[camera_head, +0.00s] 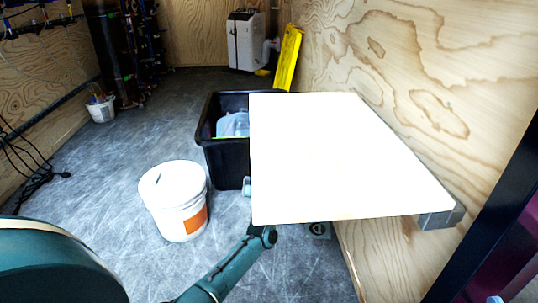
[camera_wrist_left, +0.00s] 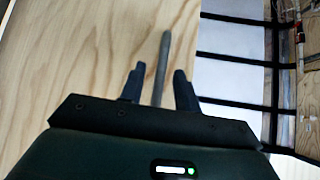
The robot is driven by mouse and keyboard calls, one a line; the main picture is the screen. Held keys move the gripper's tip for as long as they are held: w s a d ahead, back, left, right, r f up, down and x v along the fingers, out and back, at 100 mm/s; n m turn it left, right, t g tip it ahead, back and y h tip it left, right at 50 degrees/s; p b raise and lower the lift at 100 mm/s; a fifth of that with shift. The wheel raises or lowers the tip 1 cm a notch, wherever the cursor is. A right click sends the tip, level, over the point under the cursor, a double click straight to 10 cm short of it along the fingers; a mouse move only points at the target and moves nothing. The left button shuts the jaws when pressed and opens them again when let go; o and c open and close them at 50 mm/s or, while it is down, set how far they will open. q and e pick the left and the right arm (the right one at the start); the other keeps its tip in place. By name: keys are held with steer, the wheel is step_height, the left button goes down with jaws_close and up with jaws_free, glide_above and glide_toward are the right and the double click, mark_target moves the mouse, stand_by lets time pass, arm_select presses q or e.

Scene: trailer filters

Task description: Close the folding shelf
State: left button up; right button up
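The folding shelf (camera_head: 340,155) is a white board standing out flat from the plywood wall on the right. A grey bracket (camera_head: 441,216) shows at its near right corner. My left arm reaches from the lower left to under the shelf, which hides its gripper in the head view. In the left wrist view, my left gripper (camera_wrist_left: 158,86) is open, its two dark fingers apart. A thin grey bar (camera_wrist_left: 163,62) runs between and beyond the fingers, with gaps visible on both sides. I cannot tell how far away the bar is. My right gripper is not in view.
A black crate (camera_head: 228,160) with bluish items stands behind the shelf's left edge. A white bucket (camera_head: 175,200) with an orange label is left of the shelf. A yellow board (camera_head: 287,58) leans at the back wall.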

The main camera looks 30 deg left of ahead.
arm_select(q)
steer(key=shift+w+a+r, duration=0.2)
steer(key=shift+w+r, duration=0.3)
steer(key=shift+c, duration=0.4)
jaws_close()
